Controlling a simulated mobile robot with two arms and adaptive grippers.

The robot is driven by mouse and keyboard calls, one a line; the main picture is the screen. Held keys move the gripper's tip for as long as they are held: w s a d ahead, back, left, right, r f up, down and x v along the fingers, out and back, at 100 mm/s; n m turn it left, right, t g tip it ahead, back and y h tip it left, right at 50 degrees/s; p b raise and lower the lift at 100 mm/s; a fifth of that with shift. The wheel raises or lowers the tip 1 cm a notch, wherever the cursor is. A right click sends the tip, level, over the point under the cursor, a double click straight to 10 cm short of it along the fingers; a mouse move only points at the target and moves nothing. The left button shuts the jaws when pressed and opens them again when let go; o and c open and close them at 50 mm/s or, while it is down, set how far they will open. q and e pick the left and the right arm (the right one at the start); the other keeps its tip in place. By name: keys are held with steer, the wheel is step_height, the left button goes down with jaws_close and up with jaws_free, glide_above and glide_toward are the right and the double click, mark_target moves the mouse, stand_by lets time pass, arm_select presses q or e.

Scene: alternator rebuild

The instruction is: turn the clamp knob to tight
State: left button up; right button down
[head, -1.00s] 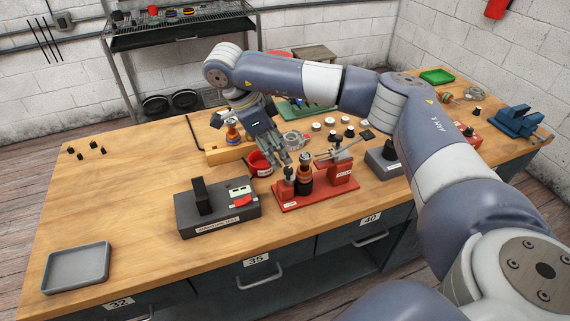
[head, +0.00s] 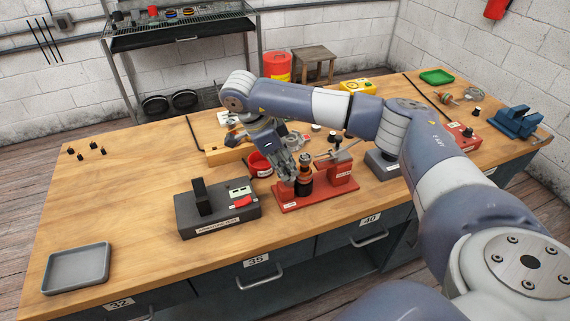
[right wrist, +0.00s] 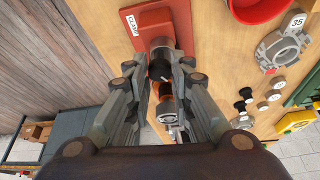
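The clamp fixture has a red base (head: 318,202) near the front middle of the bench. An upright dark and copper-coloured part (head: 304,180) stands on it. In the right wrist view the base with its "CLAMP" label (right wrist: 133,24) is at the top. A dark knob with a white mark (right wrist: 159,70) shows between the fingertips there. My right gripper (head: 284,178) points down over the left end of the fixture and hides the knob in the head view. Its fingers (right wrist: 160,66) lie on both sides of the knob; whether they touch it is unclear. My left gripper is out of view.
A dark grey tester box (head: 217,212) stands left of the fixture, and a red bowl (head: 260,166) is behind it. A grey tray (head: 76,268) lies at the front left. A blue vise (head: 518,122) is at the far right. The left bench top is largely clear.

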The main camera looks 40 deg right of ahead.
steer(key=shift+f+m+b, duration=0.1)
steer(key=shift+m+b, duration=0.3)
steer(key=shift+m, duration=0.4)
steer(key=m+g+y, duration=0.1)
steer(key=m, duration=0.2)
steer(key=shift+w+d, duration=0.1)
steer(key=c, duration=1.4)
jaws_free()
steer(key=v, duration=1.2)
steer(key=shift+w, duration=0.2)
